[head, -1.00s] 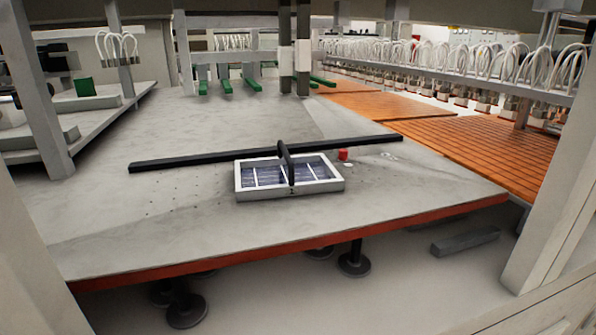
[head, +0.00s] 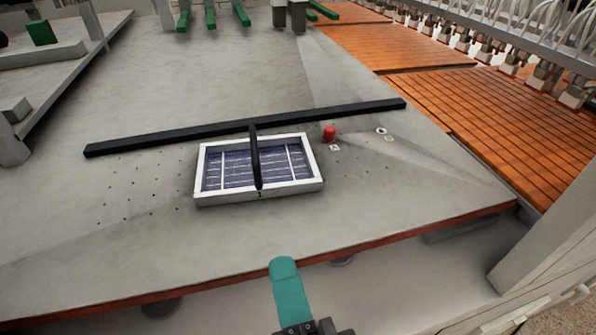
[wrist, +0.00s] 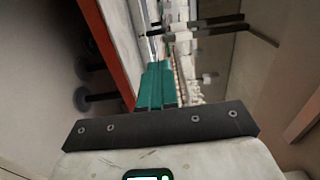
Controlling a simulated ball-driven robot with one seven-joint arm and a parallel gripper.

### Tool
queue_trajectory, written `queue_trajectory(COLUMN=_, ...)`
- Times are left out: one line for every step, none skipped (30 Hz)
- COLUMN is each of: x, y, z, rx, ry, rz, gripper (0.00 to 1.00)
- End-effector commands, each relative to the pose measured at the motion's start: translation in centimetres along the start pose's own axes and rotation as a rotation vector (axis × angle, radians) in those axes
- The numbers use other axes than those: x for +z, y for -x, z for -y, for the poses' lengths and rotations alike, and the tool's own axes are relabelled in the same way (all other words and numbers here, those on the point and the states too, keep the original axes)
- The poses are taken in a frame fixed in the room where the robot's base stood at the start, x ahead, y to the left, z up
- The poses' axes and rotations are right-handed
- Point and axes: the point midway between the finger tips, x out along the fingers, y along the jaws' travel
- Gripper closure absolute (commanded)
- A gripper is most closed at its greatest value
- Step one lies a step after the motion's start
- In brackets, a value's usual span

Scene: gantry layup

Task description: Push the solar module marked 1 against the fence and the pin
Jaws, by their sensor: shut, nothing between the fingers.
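The solar module marked 1 (head: 210,199) lies on the grey table in the head view, a white-framed tray shape with dark blue cells and a black handle (head: 256,160) across its middle. The black fence (head: 180,135) runs behind it, with a narrow strip of table between the frame and the fence. The red pin (head: 330,133) stands to the right of the module, apart from it. My gripper (head: 284,264), with teal fingers, is in front of the table's near edge, apart from the module. In the wrist view its teal fingers (wrist: 156,85) are together and empty.
The table (head: 400,195) has a red-brown front edge and is clear in front of the module. Small holes dot its left part. White markers (head: 335,148) lie near the pin. Orange slatted panels (head: 530,120) lie to the right. A pale post (head: 545,240) stands at the near right.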

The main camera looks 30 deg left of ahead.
Motion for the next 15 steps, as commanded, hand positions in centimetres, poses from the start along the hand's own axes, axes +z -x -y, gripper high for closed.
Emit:
queue_trajectory(x=0.2, y=-0.1, z=0.1, rx=-0.008, ry=-0.007, rz=0.005, gripper=1.0)
queue_trajectory(x=0.2, y=-0.2, z=0.1, rx=-0.009, ry=-0.009, rz=0.005, gripper=1.0)
queue_trajectory(x=0.2, y=-0.4, z=0.0, rx=-0.009, ry=-0.009, rz=0.005, gripper=1.0)
queue_trajectory(x=0.2, y=-0.6, z=-0.1, rx=-0.009, ry=-0.009, rz=0.004, gripper=1.0)
queue_trajectory(x=0.2, y=-0.8, z=-0.1, rx=-0.01, ry=-0.009, rz=0.004, gripper=1.0)
queue_trajectory(x=0.1, y=-1.1, z=-0.2, rx=-0.009, ry=-0.008, rz=0.003, gripper=1.0)
queue_trajectory(x=0.1, y=-1.3, z=-0.2, rx=-0.01, ry=-0.007, rz=0.002, gripper=1.0)
queue_trajectory(x=0.1, y=-1.6, z=-0.2, rx=-0.011, ry=-0.007, rz=0.002, gripper=1.0)
queue_trajectory(x=0.1, y=-1.9, z=-0.3, rx=-0.01, ry=-0.007, rz=0.002, gripper=1.0)
queue_trajectory(x=0.2, y=-2.2, z=-0.3, rx=-0.011, ry=-0.007, rz=0.003, gripper=1.0)
queue_trajectory(x=0.2, y=-2.5, z=-0.3, rx=-0.01, ry=-0.007, rz=0.003, gripper=1.0)
queue_trajectory(x=0.2, y=-3.1, z=0.2, rx=-0.007, ry=-0.007, rz=0.003, gripper=1.0)
queue_trajectory(x=0.2, y=-3.8, z=0.4, rx=-0.004, ry=-0.005, rz=0.002, gripper=1.0)
queue_trajectory(x=0.1, y=-4.4, z=0.4, rx=-0.003, ry=-0.005, rz=0.002, gripper=1.0)
queue_trajectory(x=0.1, y=-5.2, z=0.4, rx=-0.004, ry=-0.005, rz=0.001, gripper=1.0)
